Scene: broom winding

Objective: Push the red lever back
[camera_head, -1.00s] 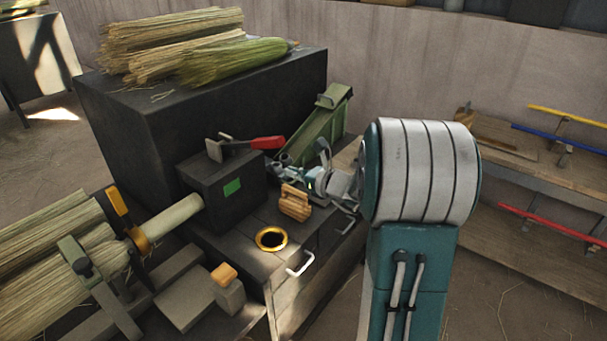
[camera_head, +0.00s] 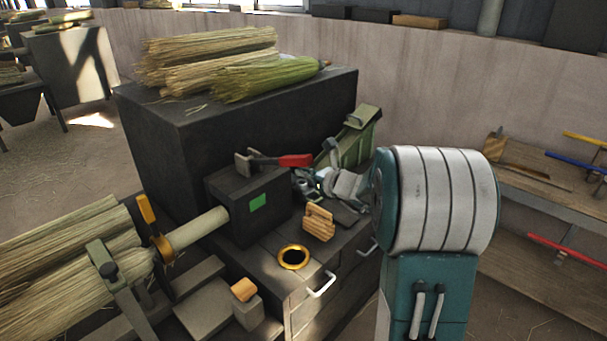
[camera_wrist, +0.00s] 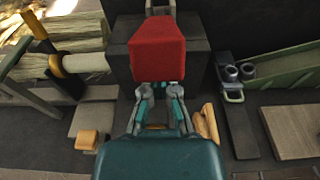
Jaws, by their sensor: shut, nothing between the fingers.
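The red lever (camera_head: 293,160) sits on top of a dark box (camera_head: 230,200) with a green square on its face. Its red handle points right, toward my gripper, from a grey metal bracket. In the wrist view the red lever (camera_wrist: 157,48) fills the upper middle, just beyond the fingertips. My gripper (camera_wrist: 160,90) has its fingers close together and empty, at the near edge of the red handle. I cannot tell whether they touch it. In the head view my gripper (camera_head: 318,182) is small and partly hidden behind my arm, below the lever's right end.
A wooden brush-like block (camera_head: 319,223) and a gold ring (camera_head: 293,257) lie on the bench right of the box. A green chute (camera_head: 357,140) stands behind. Straw bundles (camera_head: 205,62) lie on the large dark block. A roller with a yellow handle (camera_head: 155,225) is at left.

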